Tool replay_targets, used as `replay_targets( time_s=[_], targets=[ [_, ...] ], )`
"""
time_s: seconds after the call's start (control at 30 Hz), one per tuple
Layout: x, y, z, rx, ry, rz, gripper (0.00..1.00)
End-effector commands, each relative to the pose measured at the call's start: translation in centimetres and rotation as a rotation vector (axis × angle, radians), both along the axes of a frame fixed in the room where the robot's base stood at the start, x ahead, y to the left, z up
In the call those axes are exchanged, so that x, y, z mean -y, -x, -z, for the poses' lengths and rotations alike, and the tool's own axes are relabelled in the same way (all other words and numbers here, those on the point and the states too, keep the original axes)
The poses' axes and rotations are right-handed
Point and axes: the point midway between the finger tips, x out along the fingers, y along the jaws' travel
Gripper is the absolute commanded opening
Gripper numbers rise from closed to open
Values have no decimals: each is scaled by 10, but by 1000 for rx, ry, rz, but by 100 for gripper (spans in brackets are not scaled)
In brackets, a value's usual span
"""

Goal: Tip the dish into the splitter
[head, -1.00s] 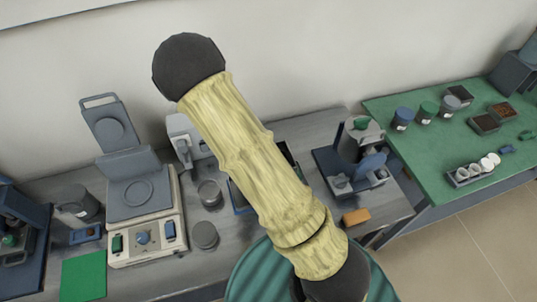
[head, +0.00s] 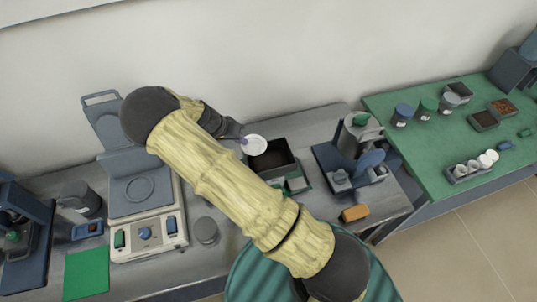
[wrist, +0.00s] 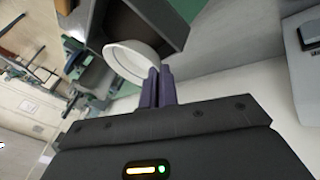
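A round white dish (head: 256,145) is held by its rim in my gripper (head: 243,141). In the wrist view the dish (wrist: 128,62) shows at the tips of my gripper's purple fingers (wrist: 157,82), which are close together on its edge. The dish is beside and above the back left edge of an open dark box (head: 287,148), which looks like the splitter. The box (wrist: 168,22) is also beyond the dish in the wrist view. I cannot tell whether the dish holds anything or how far it is tilted.
A balance-like device (head: 147,236) stands left on the grey bench, with a grey lidded jar (head: 205,231) beside it. A blue-based machine (head: 350,165) stands right of the box, near an orange block (head: 355,213). A green table (head: 430,150) with pots and trays is farther right.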

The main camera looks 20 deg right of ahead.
Motion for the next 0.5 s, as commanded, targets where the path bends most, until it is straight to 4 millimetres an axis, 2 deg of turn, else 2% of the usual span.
replay_targets(
  time_s=[0.5],
  targets=[
    [-1, -1, 5, -31, 58, 0, 0]
  ],
)
